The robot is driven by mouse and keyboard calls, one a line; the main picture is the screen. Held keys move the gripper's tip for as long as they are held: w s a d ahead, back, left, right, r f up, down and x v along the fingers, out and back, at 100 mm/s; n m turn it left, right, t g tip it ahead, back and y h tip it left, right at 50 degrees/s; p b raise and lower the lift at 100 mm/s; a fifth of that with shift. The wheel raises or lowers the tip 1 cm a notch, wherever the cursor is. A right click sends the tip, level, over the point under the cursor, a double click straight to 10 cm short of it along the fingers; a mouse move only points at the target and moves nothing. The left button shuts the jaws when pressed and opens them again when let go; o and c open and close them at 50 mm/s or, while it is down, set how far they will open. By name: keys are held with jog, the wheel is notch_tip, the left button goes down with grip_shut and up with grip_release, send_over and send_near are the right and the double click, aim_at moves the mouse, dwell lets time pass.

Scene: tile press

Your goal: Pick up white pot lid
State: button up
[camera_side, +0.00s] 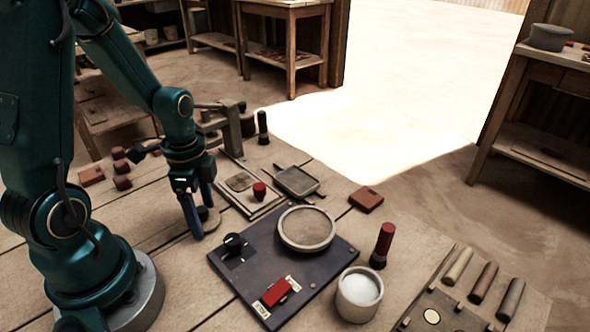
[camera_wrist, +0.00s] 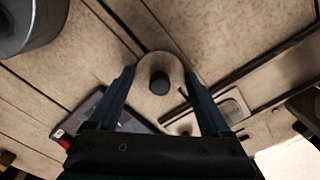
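The pot lid (camera_wrist: 160,58) is a pale round disc with a dark knob (camera_wrist: 159,83), seen from above in the wrist view. In the side view the lid (camera_side: 213,222) lies on the wooden table, partly hidden by my fingers. My gripper (camera_wrist: 159,78) is open, its two blue fingers pointing down on either side of the knob. In the side view my gripper (camera_side: 201,212) is low over the lid; whether it touches the lid I cannot tell. A white pot (camera_side: 358,301) stands uncovered at the front, with white contents showing.
A dark board (camera_side: 318,268) with a round pale dish (camera_side: 306,228), a black knob and a red switch lies right of the lid. Behind are a tile press (camera_side: 228,128), a small tray (camera_side: 296,181) and reddish blocks (camera_side: 92,176). Bare table lies around the lid's left and front.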

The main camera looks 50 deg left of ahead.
jog(key=c, duration=0.7)
jog(key=shift+c, duration=0.2)
jog(key=shift+r, duration=0.1)
